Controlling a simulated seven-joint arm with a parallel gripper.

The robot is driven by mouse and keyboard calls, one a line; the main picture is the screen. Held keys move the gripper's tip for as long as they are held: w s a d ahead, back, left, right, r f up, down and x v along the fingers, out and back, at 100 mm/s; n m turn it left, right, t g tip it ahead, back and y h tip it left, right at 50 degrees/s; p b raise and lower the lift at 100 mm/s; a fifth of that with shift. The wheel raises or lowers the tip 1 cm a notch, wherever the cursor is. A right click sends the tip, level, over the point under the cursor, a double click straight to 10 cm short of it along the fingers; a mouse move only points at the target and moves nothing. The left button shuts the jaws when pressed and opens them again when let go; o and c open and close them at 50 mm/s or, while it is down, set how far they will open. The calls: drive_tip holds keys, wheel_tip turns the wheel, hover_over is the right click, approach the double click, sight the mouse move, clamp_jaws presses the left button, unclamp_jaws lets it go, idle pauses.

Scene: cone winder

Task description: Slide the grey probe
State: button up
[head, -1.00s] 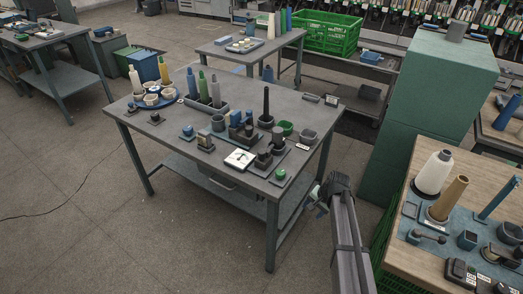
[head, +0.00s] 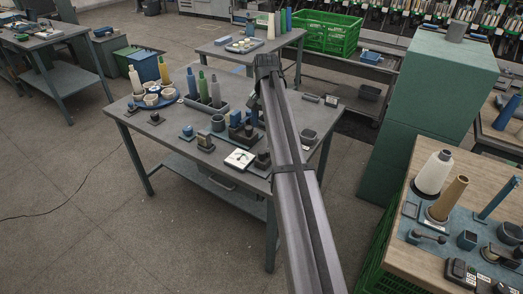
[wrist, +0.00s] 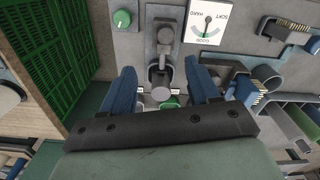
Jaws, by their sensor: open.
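In the wrist view, a grey piece that looks like the grey probe (wrist: 165,36) stands on a grey base plate (wrist: 142,52), beside a white dial card (wrist: 207,22) marked hard, soft and good. My gripper (wrist: 159,72) is open, with its blue fingers on either side of a dark round holder at the near end of the probe. I cannot tell whether the fingers touch anything. In the head view, the dial card (head: 240,158) lies on the grey table (head: 165,135). My arm crosses the table's right part there and hides some of the probe's surroundings.
A green knob (wrist: 121,18) sits left of the probe in the wrist view. In the head view, yarn cones (head: 203,88) stand behind the dial. A tall green cabinet (head: 425,110) and a wooden bench (head: 450,220) stand to the right.

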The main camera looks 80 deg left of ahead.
sight(261, 152)
drive_tip(key=f, duration=0.8)
drive_tip(key=s+f, duration=0.1)
drive_tip(key=f, duration=0.3)
drive_tip(key=shift+s+a+f, duration=0.1)
drive_tip(key=shift+f, duration=0.2)
clamp_jaws()
idle(0.4)
